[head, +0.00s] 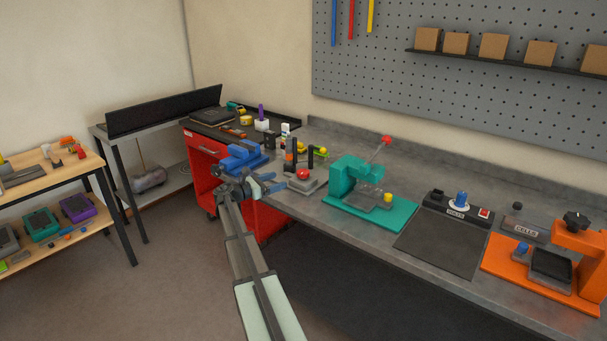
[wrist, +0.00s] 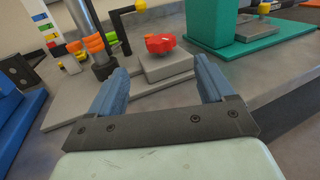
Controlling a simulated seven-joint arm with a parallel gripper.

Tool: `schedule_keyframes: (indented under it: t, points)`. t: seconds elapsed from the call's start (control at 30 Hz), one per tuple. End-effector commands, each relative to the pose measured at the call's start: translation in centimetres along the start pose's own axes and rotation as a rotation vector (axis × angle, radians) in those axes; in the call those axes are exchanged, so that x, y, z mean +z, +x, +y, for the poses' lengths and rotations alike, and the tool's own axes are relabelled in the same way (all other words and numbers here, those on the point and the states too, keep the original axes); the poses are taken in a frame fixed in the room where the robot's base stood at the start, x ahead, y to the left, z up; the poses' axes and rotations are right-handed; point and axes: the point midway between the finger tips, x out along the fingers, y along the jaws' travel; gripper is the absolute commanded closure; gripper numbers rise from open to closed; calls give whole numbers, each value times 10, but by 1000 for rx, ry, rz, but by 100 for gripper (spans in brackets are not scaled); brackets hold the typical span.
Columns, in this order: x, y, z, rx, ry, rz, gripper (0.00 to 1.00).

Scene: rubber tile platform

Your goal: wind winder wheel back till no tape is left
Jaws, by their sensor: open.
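My gripper (head: 272,182) is open and empty over the near edge of the grey bench. In the wrist view its two blue fingers (wrist: 164,84) stand wide apart. A red lobed knob (wrist: 161,44) on a grey block lies ahead of the gap between them, apart from both. It also shows in the head view (head: 303,174), just right of my gripper. A blue knob (head: 461,199) on a white disc sits on a black panel farther right. I cannot tell which of these is the winder wheel. I can make out no tape.
A blue vise (head: 243,156) is close behind my gripper. Dark posts (wrist: 99,40) stand left of the red knob. A teal press (head: 358,183) and an orange machine (head: 573,243) are to the right.

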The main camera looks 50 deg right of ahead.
Motion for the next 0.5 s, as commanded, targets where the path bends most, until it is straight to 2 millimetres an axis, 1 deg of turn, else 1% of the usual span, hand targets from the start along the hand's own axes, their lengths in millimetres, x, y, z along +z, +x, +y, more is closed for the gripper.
schedule_keyframes:
  t: [0.17, 0.5]
  points:
    - [0, 23, 0, -1, 1, 1, 19]
    - [-1, 83, 0, -1, 2, 2, 19]
